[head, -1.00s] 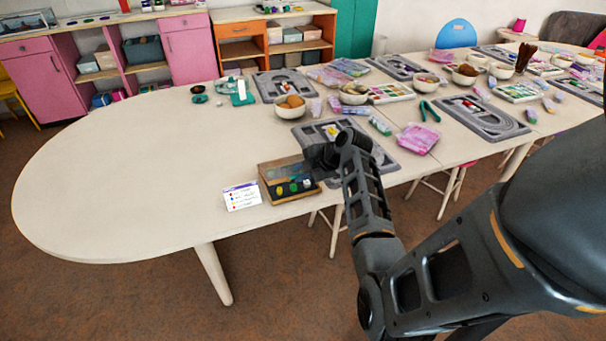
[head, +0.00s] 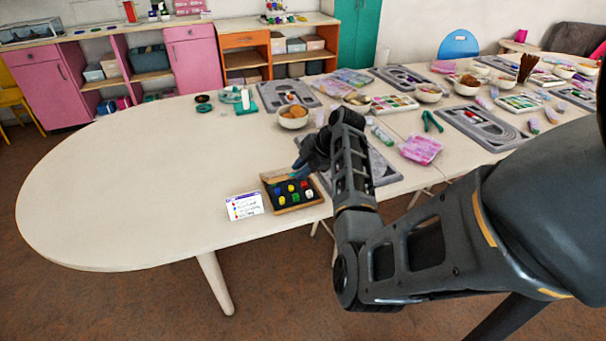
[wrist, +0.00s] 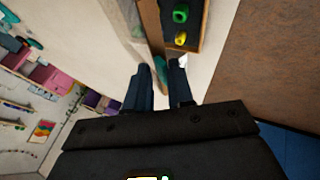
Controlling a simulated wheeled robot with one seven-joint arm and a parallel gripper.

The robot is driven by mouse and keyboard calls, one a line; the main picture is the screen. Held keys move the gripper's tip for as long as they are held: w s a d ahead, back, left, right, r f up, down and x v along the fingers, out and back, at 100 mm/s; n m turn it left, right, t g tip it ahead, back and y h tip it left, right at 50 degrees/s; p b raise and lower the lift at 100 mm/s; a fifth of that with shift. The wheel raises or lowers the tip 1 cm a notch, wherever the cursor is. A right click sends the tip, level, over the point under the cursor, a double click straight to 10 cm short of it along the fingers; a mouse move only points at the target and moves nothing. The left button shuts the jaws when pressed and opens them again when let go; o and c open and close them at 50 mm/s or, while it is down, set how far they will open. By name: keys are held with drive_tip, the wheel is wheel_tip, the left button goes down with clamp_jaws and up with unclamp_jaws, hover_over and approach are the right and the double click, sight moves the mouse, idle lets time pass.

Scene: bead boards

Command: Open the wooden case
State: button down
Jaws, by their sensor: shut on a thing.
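The wooden case (head: 318,200) lies at the near edge of the table, its dark inside showing several coloured beads (head: 291,189). Its lid (head: 274,174) is raised at the back and leans up from the case. My gripper (head: 300,168) is at the lid, partly hidden by my arm. In the wrist view, my gripper (wrist: 162,68) has its two fingers on either side of the lid's edge (wrist: 153,30) and is shut on it. Green and yellow beads (wrist: 180,14) show in the open case beside it.
The table's left part (head: 130,190) is clear. Behind are a bowl (head: 293,122) and grey bead boards (head: 285,92). A pink bag (head: 421,149) lies to the right.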

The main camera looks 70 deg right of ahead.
drive_tip(key=shift+w+d+r+g+y, duration=0.4)
drive_tip(key=shift+w+d+r, duration=0.1)
drive_tip(key=shift+r, duration=0.1)
drive_tip(key=shift+w+d+r+g+y, duration=0.4)
drive_tip(key=shift+d+r, duration=0.1)
drive_tip(key=shift+r, duration=0.1)
drive_tip(key=shift+m, duration=0.3)
drive_tip(key=shift+w+d+r+g+y, duration=0.65)
drive_tip(key=shift+w+d+r, duration=0.35)
drive_tip(key=shift+d, duration=0.2)
drive_tip(key=shift+b, duration=0.3)
